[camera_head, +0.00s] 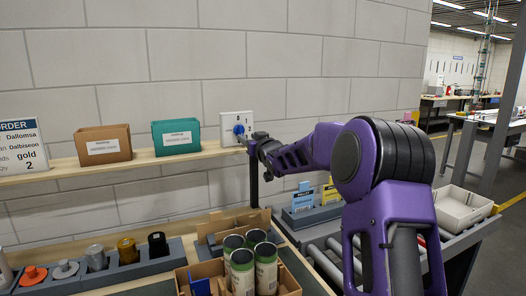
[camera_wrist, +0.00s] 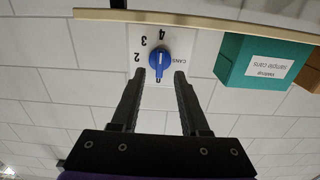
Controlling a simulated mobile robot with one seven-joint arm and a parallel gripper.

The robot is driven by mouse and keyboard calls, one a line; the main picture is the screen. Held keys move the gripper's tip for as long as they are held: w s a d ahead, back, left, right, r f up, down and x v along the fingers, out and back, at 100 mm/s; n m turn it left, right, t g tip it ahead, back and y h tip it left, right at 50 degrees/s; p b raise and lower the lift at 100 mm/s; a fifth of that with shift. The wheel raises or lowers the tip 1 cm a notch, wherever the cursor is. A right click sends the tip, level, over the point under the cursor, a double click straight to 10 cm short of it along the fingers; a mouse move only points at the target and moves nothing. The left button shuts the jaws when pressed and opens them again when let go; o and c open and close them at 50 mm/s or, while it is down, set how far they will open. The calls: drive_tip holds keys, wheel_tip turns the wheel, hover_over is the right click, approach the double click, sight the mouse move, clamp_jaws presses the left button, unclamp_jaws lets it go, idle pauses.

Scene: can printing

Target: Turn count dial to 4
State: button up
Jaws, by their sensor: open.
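The blue count dial (camera_head: 239,129) sits on a white panel (camera_head: 226,122) on the block wall. In the wrist view, which is upside down, the dial (camera_wrist: 166,66) shows a pale line running up and down the picture. My gripper (camera_wrist: 160,78) is open. Its fingertips reach to either side of the dial's near end, with a gap visible between; contact cannot be told.
A wooden shelf (camera_head: 60,163) runs below the panel. A teal box (camera_head: 176,138) and a brown box (camera_head: 103,144) of sample cans stand on it to the left. Below are several cans in a wooden tray (camera_head: 290,285) and an empty pale bin (camera_head: 462,207) at right.

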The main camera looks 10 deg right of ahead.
drive_tip(key=s+d, duration=0.2)
drive_tip(key=s, duration=1)
drive_tip(key=shift+d+b, duration=0.2)
drive_tip(key=shift+b, duration=0.2)
